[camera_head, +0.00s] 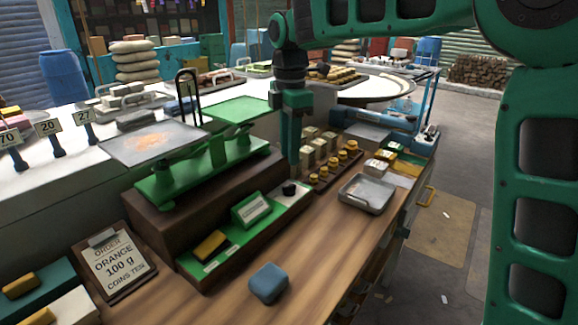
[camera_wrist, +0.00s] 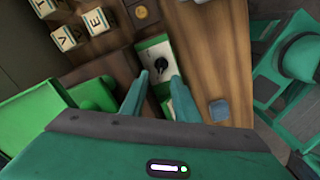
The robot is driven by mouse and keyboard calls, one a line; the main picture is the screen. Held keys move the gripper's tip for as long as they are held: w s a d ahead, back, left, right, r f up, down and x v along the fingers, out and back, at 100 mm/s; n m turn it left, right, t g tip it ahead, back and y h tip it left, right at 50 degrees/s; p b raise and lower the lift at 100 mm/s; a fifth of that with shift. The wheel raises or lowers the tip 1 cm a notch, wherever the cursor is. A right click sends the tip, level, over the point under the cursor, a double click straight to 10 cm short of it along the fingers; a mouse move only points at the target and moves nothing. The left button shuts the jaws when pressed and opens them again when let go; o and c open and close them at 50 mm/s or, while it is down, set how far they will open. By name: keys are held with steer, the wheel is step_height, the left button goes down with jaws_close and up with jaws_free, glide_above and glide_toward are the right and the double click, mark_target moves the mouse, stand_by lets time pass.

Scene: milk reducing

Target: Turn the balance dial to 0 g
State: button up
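The balance dial is a small black knob (camera_head: 289,188) on a pale plate at the right end of the green tray in front of the green balance (camera_head: 200,165). It also shows in the wrist view (camera_wrist: 161,64), with its pointer toward the picture's top. Its scale marks are too small to read. My gripper (camera_head: 294,172) points down above the dial, seemingly apart from it. In the wrist view its two green fingers (camera_wrist: 160,80) are spread, with nothing between them, and the dial appears just beyond their tips. A small green display (camera_head: 251,209) stands beside the dial; its text is unreadable.
The balance's left pan (camera_head: 152,142) holds orange powder. A yellow block (camera_head: 210,246) lies on the green tray. A blue block (camera_head: 268,283) and a metal tray (camera_head: 366,193) sit on the wooden counter. Lettered cubes (camera_wrist: 68,37) stand near the gripper.

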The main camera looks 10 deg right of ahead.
step_height(320, 180, up, 2)
steer(key=shift+r, duration=0.1)
steer(key=shift+d, duration=0.1)
steer(key=s+d+f+m, duration=0.2)
steer(key=s+d+m, duration=0.4)
steer(key=d, duration=0.5)
steer(key=s+d+f+m, duration=0.2)
steer(key=s+d+m, duration=0.4)
steer(key=d, duration=0.5)
steer(key=s+d+f+m, duration=0.3)
steer(key=s+m, duration=0.2)
steer(key=s, duration=0.2)
steer(key=s+d+f+m, duration=0.4)
steer(key=s+m, duration=0.1)
steer(key=s, duration=0.2)
steer(key=s+d+f+m, duration=0.3)
steer(key=s+m, duration=0.2)
steer(key=s, duration=0.2)
steer(key=shift+d+f+m, duration=0.15)
steer(key=shift+d+m, duration=0.15)
